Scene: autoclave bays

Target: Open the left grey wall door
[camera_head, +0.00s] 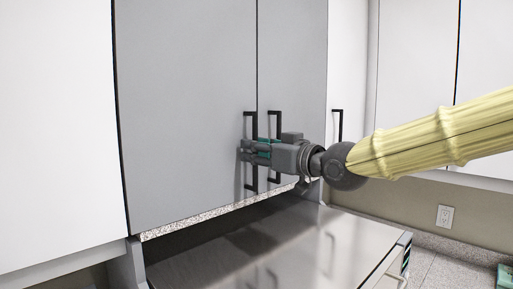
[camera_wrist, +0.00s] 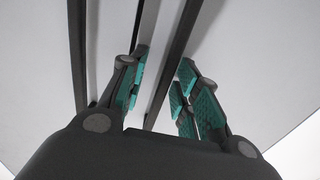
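The left grey wall door (camera_head: 185,100) is closed, its face level with the right grey door (camera_head: 291,75). Its dark vertical bar handle (camera_head: 249,126) is near its right edge, beside the seam. My gripper (camera_head: 246,151) reaches in from the right, across the right door's handle (camera_head: 274,123), with its fingertips at the left door's handle. That handle's middle is hidden behind the fingers. In the wrist view the teal-padded fingers (camera_wrist: 160,92) are apart. A dark bar (camera_wrist: 178,60) runs between them with gaps showing, and another dark bar (camera_wrist: 77,50) lies outside the left finger.
A steel-topped counter (camera_head: 285,245) lies below the grey doors. A white panel (camera_head: 55,130) stands on the left. White cabinets (camera_head: 415,70) are on the right, one with a dark handle (camera_head: 337,125). A wall outlet (camera_head: 445,216) is at lower right.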

